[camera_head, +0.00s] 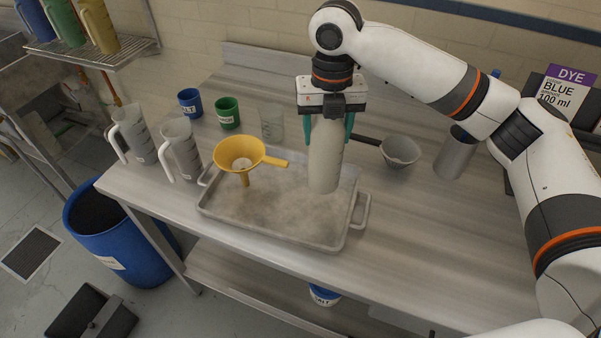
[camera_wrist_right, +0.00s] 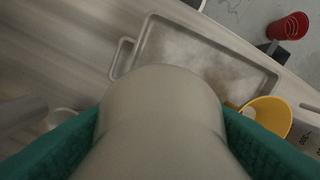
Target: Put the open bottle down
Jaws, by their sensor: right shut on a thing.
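My right gripper (camera_head: 328,112) comes down from above and is shut on a pale grey bottle (camera_head: 326,158). The bottle looks upright, over the right part of the metal tray (camera_head: 353,218). I cannot tell from the head view whether its base touches the tray. In the right wrist view the bottle (camera_wrist_right: 165,120) fills the middle between the teal fingers, with the tray (camera_wrist_right: 143,45) beyond it. The bottle's mouth is hidden by the gripper. My left gripper is not in view.
A yellow funnel (camera_head: 238,153) sits at the tray's left. Two measuring jugs (camera_head: 180,150), a blue cup (camera_head: 190,102), a green cup (camera_head: 228,112) and a clear beaker (camera_head: 271,123) stand around it. A sieve (camera_head: 400,152) and metal cylinder (camera_head: 455,155) are right. The table's front right is clear.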

